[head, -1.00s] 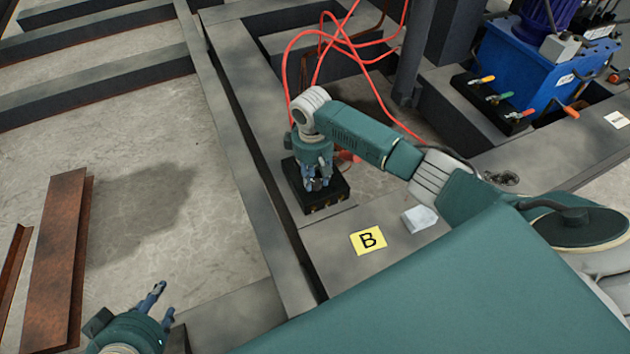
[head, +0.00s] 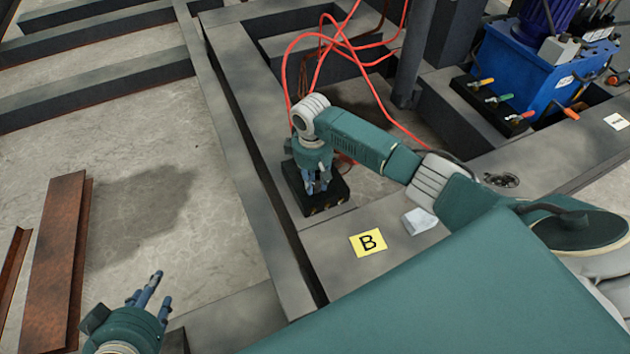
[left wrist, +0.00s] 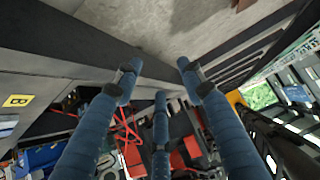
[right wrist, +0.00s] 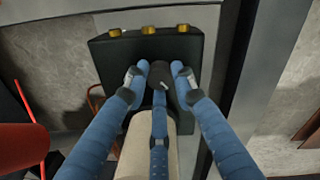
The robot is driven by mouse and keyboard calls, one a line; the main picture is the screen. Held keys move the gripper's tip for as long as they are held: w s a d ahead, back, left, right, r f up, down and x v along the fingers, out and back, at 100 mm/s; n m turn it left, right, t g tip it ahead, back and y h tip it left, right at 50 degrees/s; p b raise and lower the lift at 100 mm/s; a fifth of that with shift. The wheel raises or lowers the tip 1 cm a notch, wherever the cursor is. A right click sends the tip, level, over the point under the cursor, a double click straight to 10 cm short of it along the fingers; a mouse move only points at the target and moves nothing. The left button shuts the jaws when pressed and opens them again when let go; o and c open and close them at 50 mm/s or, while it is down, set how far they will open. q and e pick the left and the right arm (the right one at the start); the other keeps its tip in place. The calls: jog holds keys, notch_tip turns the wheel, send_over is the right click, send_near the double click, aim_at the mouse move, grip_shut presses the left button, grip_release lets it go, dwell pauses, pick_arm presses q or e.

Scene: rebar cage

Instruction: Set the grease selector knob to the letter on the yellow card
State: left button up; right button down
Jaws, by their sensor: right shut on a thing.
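The yellow card (head: 368,242) with a black letter B lies flat on the grey steel beam. It also shows at the left edge of the left wrist view (left wrist: 17,101). A black selector box (head: 328,203) sits on the beam beyond the card. My right gripper (head: 316,188) points down over the box, its fingers closed around the dark knob (right wrist: 163,77). A small light mark shows on the knob; the fingers hide much of it, and I cannot read any letters around it. My left gripper (head: 150,290) is open and empty, above the floor at lower left.
A grey-white block (head: 419,220) lies on the beam right of the card. Red hoses (head: 290,60) loop behind the box. A blue pump unit (head: 540,75) with coloured valve levers stands at the upper right. Rusty steel pieces (head: 58,255) lie on the floor at left.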

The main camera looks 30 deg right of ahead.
jog(key=shift+w+r+m+p, duration=0.1)
jog(key=shift+w+m+p, duration=0.1)
jog(key=shift+m+p, duration=0.7)
pick_arm(q)
jog(key=s+a+f+g, duration=0.2)
jog(key=s, duration=0.4)
jog(key=s+a+f+g+y, duration=0.1)
jog(key=s+f+g, duration=0.1)
jog(key=s, duration=0.4)
jog(key=shift+a+f+g, duration=0.35)
jog(key=shift+f+g, duration=0.05)
jog(key=shift+g, duration=0.4)
pick_arm(e)
jog(key=shift+a, duration=0.1)
pick_arm(q)
jog(key=shift+w, duration=0.1)
pick_arm(e)
jog(key=c, duration=1.7)
grip_release()
jog(key=r, duration=1.2)
jog(key=shift+s+a, duration=0.1)
jog(key=shift+a, duration=0.2)
